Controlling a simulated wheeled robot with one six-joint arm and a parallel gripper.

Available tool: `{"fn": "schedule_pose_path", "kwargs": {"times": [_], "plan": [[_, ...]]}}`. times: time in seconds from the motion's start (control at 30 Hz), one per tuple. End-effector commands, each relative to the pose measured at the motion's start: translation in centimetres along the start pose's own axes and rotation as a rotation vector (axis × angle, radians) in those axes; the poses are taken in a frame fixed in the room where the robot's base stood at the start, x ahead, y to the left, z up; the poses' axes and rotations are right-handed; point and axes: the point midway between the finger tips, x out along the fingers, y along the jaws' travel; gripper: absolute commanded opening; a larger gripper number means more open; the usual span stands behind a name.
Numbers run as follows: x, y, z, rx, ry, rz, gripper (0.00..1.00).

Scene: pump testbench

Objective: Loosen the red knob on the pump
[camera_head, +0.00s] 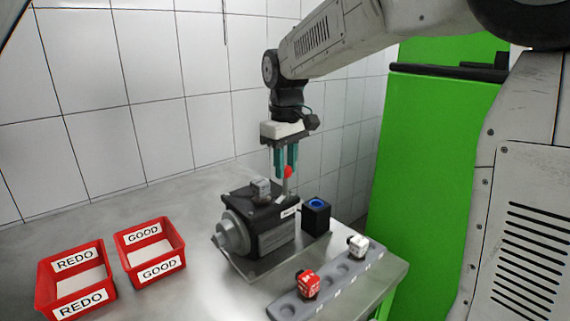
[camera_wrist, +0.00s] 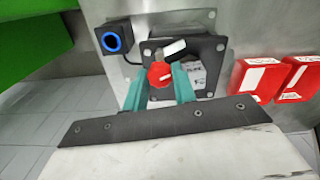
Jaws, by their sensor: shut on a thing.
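The pump (camera_head: 262,222) is a dark block with a grey round end, standing on a plate on the metal table. The red knob (camera_head: 288,172) sits above the pump's right part, at the fingertips of my gripper (camera_head: 286,170). In the wrist view the red knob (camera_wrist: 160,75) lies between the two teal fingers of my gripper (camera_wrist: 161,80), over the pump's dark top (camera_wrist: 190,55). My gripper points down and is shut on the red knob. Part of the knob is hidden by the fingers in the head view.
A black box with a blue button (camera_head: 316,215) stands right of the pump. A grey rack (camera_head: 330,280) holds a red piece (camera_head: 307,284) and a white piece (camera_head: 358,245). Red trays marked REDO (camera_head: 77,283) and GOOD (camera_head: 150,250) stand at left. A green cabinet (camera_head: 430,150) is behind at right.

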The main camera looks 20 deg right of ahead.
Motion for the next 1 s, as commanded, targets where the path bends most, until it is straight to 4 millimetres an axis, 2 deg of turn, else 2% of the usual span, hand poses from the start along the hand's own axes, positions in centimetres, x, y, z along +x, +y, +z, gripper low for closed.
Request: {"fn": "schedule_pose_path", "kwargs": {"times": [0.5,0.7,1.0], "plan": [[-0.08,-0.01,-0.03,-0.449,0.002,0.001,0.04],[-0.08,-0.01,-0.04,-0.563,0.002,0.001,0.04],[-0.09,-0.02,-0.04,-0.646,0.002,0.001,0.04]]}}
